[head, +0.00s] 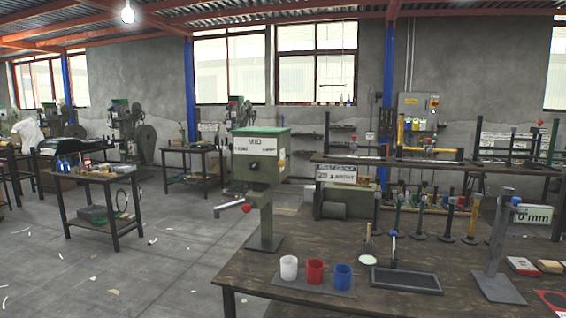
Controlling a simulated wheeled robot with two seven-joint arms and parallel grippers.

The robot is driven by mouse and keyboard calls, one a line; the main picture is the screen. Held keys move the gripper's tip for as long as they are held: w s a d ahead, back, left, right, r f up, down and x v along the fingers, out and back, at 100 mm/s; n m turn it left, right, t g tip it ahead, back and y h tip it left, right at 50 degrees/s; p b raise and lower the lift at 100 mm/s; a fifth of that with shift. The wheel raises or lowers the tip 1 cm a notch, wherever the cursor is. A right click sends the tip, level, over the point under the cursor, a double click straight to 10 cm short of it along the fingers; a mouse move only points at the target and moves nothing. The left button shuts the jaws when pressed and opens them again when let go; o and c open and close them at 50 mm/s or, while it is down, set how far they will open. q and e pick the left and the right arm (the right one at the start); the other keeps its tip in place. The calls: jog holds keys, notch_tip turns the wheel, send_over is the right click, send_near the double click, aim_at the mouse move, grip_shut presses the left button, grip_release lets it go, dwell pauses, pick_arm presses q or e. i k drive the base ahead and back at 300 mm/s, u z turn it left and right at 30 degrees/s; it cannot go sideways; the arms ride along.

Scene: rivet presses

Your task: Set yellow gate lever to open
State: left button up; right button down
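Neither of my grippers is in view. No part is plainly marked as the yellow gate lever. A yellow upright piece (400,130) stands at the back right, by the grey wall box. A yellow bar (428,150) lies level on the far right bench. A tool with a yellow-orange handle (475,212) stands upright among several others behind the near table. I cannot tell which of these, if any, is the lever, or its setting. A green press marked MID (262,155) stands at the near table's left, with a grey side arm and red knob (246,208).
The near wooden table (350,240) carries a white cup (289,268), a red cup (315,271), a blue cup (342,277), a black tray (406,281) and a grey stand (500,250). A dark side table (103,176) stands at left. Floor between them is mostly clear.

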aim_at(281, 163)
jog(key=u, duration=0.7)
jog(key=i, duration=0.55)
jog(key=u, duration=0.75)
jog(key=i, duration=0.95)
jog(key=z, duration=0.3)
